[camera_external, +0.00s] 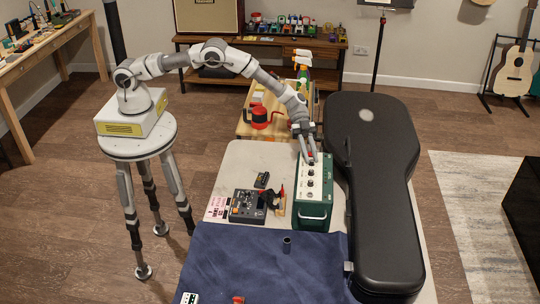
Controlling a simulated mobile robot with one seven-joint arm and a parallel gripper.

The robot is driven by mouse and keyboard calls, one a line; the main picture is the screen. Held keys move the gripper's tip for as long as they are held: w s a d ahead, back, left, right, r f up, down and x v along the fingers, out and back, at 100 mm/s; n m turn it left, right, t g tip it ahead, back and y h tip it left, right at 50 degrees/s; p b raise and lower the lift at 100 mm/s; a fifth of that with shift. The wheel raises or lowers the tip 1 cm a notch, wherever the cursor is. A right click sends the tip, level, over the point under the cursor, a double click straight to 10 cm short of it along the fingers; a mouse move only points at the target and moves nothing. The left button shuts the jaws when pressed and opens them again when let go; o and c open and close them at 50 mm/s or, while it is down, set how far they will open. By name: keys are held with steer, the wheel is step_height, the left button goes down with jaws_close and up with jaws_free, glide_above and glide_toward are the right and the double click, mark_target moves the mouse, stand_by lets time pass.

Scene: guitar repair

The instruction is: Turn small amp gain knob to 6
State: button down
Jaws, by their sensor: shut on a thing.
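The small amp (314,213) is a green box with a pale top panel, a row of dark knobs and a handle at its near end. It stands on the table beside the black guitar case. My gripper (309,160) points down at the far end of the panel, with its fingers shut on a knob there. The fingers mostly hide that knob, and a bit of red shows between them. Other knobs (309,184) are uncovered nearer the camera. The knob labels and the pointer setting are too small to read.
The large black guitar case (372,150) lies close along the amp's right side. A dark pedal device (247,205) and a small black item (262,180) lie to its left. A blue cloth (265,265) covers the near table, with a small dark cup (287,243) on it.

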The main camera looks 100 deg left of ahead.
steer(key=shift+m+g, duration=0.3)
steer(key=shift+g, duration=0.1)
steer(key=c, duration=0.8)
jaws_free()
steer(key=shift+o, duration=0.2)
steer(key=shift+w, duration=0.1)
steer(key=v, duration=1.7)
steer(key=shift+a, duration=0.25)
